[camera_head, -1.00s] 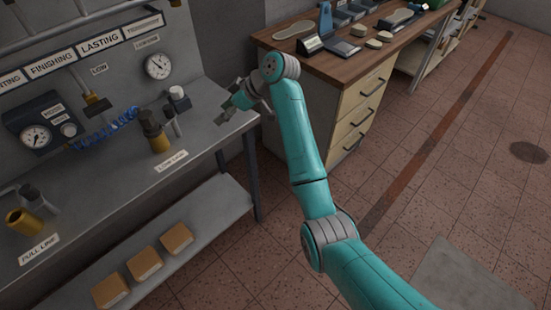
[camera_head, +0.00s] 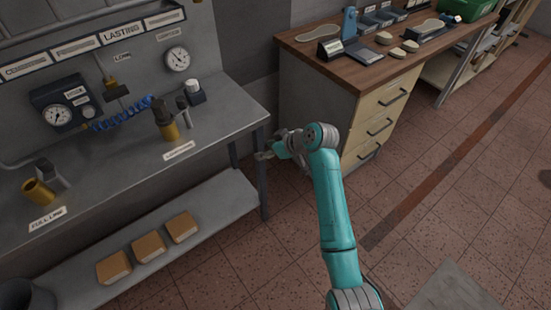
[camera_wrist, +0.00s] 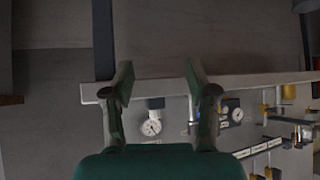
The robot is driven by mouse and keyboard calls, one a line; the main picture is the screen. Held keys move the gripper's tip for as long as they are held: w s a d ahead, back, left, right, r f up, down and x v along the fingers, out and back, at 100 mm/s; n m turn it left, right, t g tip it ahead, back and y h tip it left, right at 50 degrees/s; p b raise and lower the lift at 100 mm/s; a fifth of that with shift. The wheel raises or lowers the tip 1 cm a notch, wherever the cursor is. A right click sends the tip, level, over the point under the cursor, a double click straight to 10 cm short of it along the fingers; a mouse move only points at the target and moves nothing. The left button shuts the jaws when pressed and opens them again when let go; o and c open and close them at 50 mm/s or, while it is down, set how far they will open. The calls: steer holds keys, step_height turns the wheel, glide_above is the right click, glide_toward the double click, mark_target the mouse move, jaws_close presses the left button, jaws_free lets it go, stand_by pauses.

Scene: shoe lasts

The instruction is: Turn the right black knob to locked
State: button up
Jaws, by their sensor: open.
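In the head view, the right black knob (camera_head: 163,110) tops an upright yellow-bodied fitting (camera_head: 171,132) on the grey bench, behind a white label. A second yellow-and-dark fitting (camera_head: 39,191) is at the bench's left, behind another label. My gripper (camera_head: 267,152) is beside the bench's right end, well right of the right knob and apart from it. In the wrist view my gripper (camera_wrist: 158,78) has its two fingers spread with nothing between them. The knob's lock marking is too small to read. I cannot clearly pick out the knob in the wrist view.
A round gauge (camera_head: 177,59) and a dark gauge box (camera_head: 59,107) are on the back panel. A white-and-dark fitting (camera_head: 194,93) stands near the knob. A wooden-topped drawer cabinet (camera_head: 370,120) stands right of my gripper. Cardboard boxes (camera_head: 148,246) lie on the lower shelf.

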steer(key=shift+s+d+f+m, duration=0.15)
steer(key=shift+s+d+f, duration=0.25)
steer(key=shift+f, duration=0.25)
steer(key=shift+s+d+f+m, duration=0.15)
steer(key=shift+s+d+f, duration=0.2)
steer(key=shift+f, duration=0.25)
